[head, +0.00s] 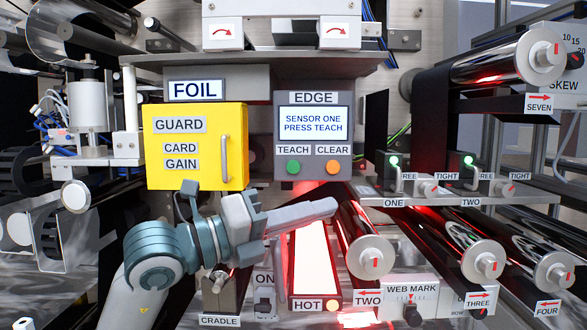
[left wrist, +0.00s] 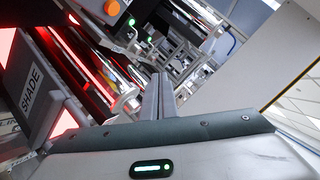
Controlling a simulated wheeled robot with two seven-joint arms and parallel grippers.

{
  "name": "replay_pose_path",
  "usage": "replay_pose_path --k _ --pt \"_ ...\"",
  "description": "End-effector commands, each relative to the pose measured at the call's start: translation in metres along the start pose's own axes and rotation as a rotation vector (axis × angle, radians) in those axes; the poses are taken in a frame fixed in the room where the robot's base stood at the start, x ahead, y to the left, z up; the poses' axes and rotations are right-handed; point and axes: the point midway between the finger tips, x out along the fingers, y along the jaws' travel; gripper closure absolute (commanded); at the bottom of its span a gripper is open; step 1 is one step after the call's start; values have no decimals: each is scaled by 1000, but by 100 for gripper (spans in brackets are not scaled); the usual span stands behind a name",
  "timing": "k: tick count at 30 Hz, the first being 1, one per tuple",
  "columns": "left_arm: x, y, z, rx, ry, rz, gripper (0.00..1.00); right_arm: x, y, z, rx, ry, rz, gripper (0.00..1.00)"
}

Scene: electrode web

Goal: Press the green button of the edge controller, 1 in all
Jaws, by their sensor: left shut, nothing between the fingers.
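The edge controller (head: 315,99) is a grey box at the centre of the head view. Its screen (head: 313,124) reads "SENSOR ONE PRESS TEACH". The green button (head: 293,167) sits under the TEACH label, left of the orange button (head: 333,167) under CLEAR. My left gripper (head: 332,206) is shut and empty, below the buttons and apart from them in the picture, its fingers pointing right. In the left wrist view the shut fingers (left wrist: 158,96) show, with the orange button (left wrist: 112,7) at the top edge; the green button is out of that view. My right gripper is not in view.
A yellow guard box (head: 195,178) with a handle is left of the controller. A lit white panel (head: 308,265) marked HOT lies below my gripper. Shiny rollers (head: 362,240) and two green-lit sensors (head: 393,163) stand to the right.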

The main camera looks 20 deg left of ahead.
Motion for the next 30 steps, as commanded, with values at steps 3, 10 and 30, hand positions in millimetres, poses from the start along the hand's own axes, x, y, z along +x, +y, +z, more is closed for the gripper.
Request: replay_pose_path --k 3,10,30 --pt "-7 6 35 42 -88 116 100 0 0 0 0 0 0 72" --pt "-19 12 71 58 -190 226 100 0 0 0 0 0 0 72" --pt "-18 17 79 56 -200 239 100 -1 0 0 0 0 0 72"
